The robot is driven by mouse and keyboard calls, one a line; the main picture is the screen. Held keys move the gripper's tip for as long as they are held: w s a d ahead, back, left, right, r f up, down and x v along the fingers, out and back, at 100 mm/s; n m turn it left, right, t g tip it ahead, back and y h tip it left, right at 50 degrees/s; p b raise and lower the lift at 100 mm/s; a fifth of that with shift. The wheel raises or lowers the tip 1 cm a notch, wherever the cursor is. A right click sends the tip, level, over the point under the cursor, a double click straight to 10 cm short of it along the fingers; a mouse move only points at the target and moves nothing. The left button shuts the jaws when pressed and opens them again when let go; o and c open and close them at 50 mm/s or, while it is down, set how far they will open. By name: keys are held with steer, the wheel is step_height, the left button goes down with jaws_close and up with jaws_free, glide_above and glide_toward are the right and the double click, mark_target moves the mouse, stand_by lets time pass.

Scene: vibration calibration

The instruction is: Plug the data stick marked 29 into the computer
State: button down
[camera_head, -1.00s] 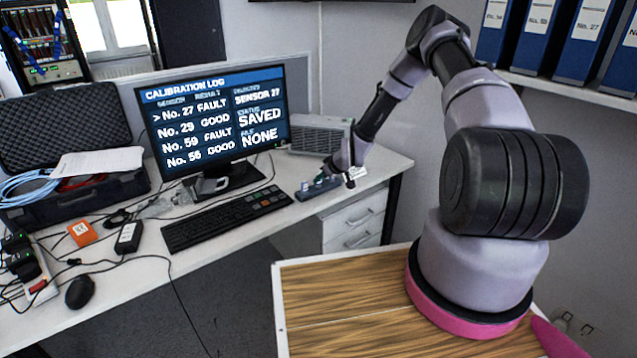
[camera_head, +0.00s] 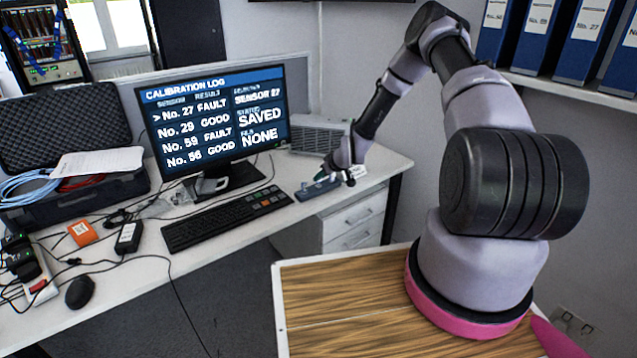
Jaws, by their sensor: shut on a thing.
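My gripper (camera_head: 335,173) is above the right end of the desk, just over a low grey-blue holder (camera_head: 317,189). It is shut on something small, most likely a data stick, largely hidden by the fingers. A green bit shows at the fingertips. I cannot read any number on it, nor tell whether it touches the holder. The computer's monitor (camera_head: 215,120) stands left of my gripper, showing a calibration log: No. 27 fault, No. 29 good, No. 59 fault, No. 56 good, status saved, file none. A black keyboard (camera_head: 228,218) lies in front of it.
A grey ribbed box (camera_head: 318,138) stands behind my gripper. An orange box (camera_head: 82,232), a mouse (camera_head: 80,291), cables and an open black case (camera_head: 62,130) fill the left of the desk. Blue binders (camera_head: 540,28) stand on a shelf at the upper right.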

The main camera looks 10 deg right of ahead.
steer(key=shift+r, duration=0.1)
steer(key=shift+r, duration=1.7)
